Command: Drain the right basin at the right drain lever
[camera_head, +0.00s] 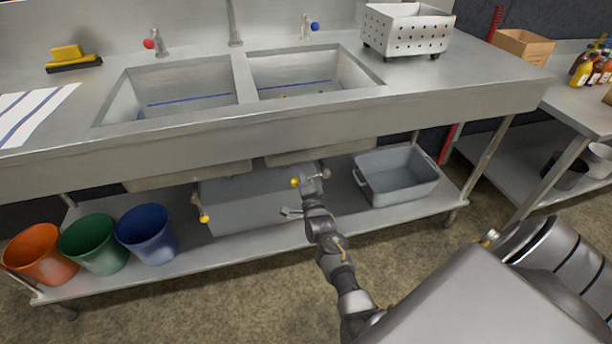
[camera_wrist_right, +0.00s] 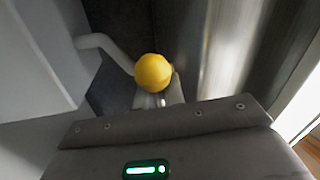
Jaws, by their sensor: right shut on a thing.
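The right basin (camera_head: 345,72) is sunk in the steel sink counter. A blue line runs along its inside, with small coloured bits near it; its water level is hard to tell. The right drain lever, with a yellow ball knob (camera_head: 295,182), is under the right basin. My left gripper is out of view.
The left drain lever's yellow knob (camera_head: 204,218) hangs lower left. A grey box (camera_head: 240,205) and a grey tub (camera_head: 410,185) stand on the lower shelf. Orange, green and blue buckets (camera_head: 148,235) are at left. The counter edge (camera_head: 290,125) overhangs my right gripper.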

